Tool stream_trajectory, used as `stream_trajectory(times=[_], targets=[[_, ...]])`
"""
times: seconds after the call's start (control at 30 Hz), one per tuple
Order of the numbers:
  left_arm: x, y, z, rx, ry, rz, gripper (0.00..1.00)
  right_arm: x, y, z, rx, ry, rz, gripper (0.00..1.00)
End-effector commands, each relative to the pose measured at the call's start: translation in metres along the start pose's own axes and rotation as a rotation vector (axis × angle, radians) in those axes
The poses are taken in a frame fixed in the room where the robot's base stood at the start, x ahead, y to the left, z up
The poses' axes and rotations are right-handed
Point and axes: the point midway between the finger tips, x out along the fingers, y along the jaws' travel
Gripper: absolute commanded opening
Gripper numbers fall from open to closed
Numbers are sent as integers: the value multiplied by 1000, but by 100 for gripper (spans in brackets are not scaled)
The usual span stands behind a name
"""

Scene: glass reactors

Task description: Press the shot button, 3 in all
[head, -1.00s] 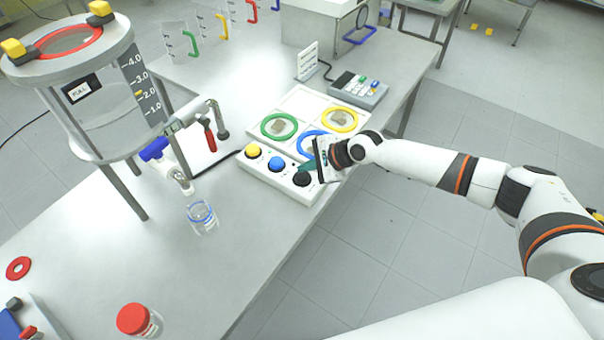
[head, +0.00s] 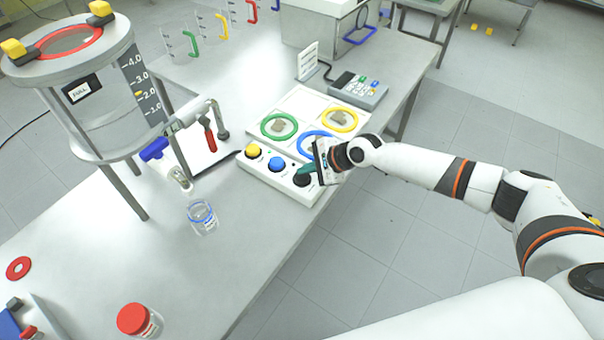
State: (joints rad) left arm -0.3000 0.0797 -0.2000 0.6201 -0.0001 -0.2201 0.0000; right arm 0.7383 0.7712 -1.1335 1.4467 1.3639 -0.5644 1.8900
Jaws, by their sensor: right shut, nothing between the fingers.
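A white button box (head: 262,172) lies on the table in the head view. It carries a yellow button (head: 253,150), a blue button (head: 276,164) and a black button (head: 301,180). I cannot read which of them is the shot button. My right gripper (head: 306,172) is shut and empty, with its teal fingertips at the black button. The fingers hide part of that button; whether it is pressed down I cannot tell. My left gripper is not in view.
Behind the box, a white panel has green (head: 279,125), yellow (head: 339,119) and blue rings. A glass reactor (head: 100,90) with a tap stands at left, a small beaker (head: 202,217) below it. A red-lidded jar (head: 136,319) stands in front. A keypad device (head: 358,91) is behind.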

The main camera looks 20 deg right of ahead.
Motion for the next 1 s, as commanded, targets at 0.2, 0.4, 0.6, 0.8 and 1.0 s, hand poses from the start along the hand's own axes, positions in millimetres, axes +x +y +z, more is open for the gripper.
stream_trajectory(times=[0.2,0.4,0.6,0.8,1.0], targets=[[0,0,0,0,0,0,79,0,0,0,0,0,0,0],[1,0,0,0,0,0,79,2,-1,1,-1,0,0,0],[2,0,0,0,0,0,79,4,-3,3,-1,0,0,0],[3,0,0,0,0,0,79,5,-4,4,0,0,0,0],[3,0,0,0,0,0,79,7,-5,5,0,-1,-1,0]])
